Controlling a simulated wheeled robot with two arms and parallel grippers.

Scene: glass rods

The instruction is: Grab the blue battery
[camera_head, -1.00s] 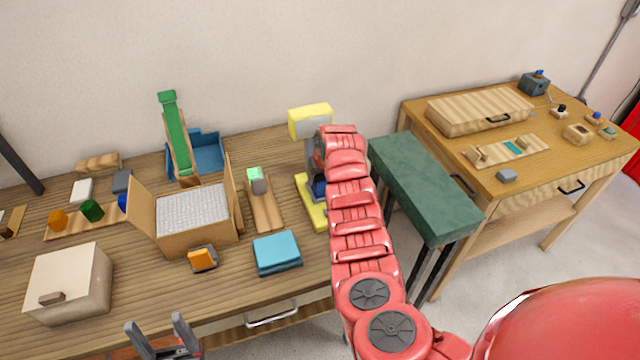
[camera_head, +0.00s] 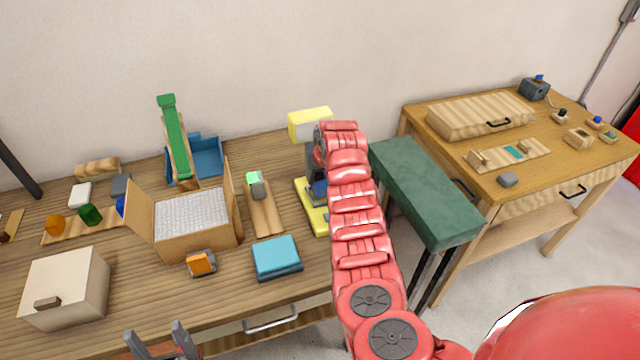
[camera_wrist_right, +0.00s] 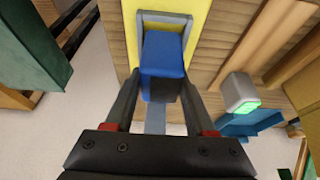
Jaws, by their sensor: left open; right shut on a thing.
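The blue battery (camera_wrist_right: 163,55) is a blue block with a dark lower end. In the right wrist view it sits between the two fingers of my right gripper (camera_wrist_right: 160,88), which is shut on it. The battery is at a grey frame on a yellow base (camera_wrist_right: 120,8); I cannot tell whether it is clear of the frame. In the head view only a bit of the battery (camera_head: 320,188) shows beside my red right arm, which hides most of that gripper. My left gripper (camera_head: 157,340) is open and empty at the bottom edge, in front of the table.
An open cardboard box (camera_head: 195,243), an orange block (camera_head: 201,263) and a teal block (camera_head: 276,257) stand on the wooden table. A wooden holder with a grey and green piece (camera_head: 256,188) is left of the yellow base. A green-topped stand (camera_head: 425,190) is close on the right.

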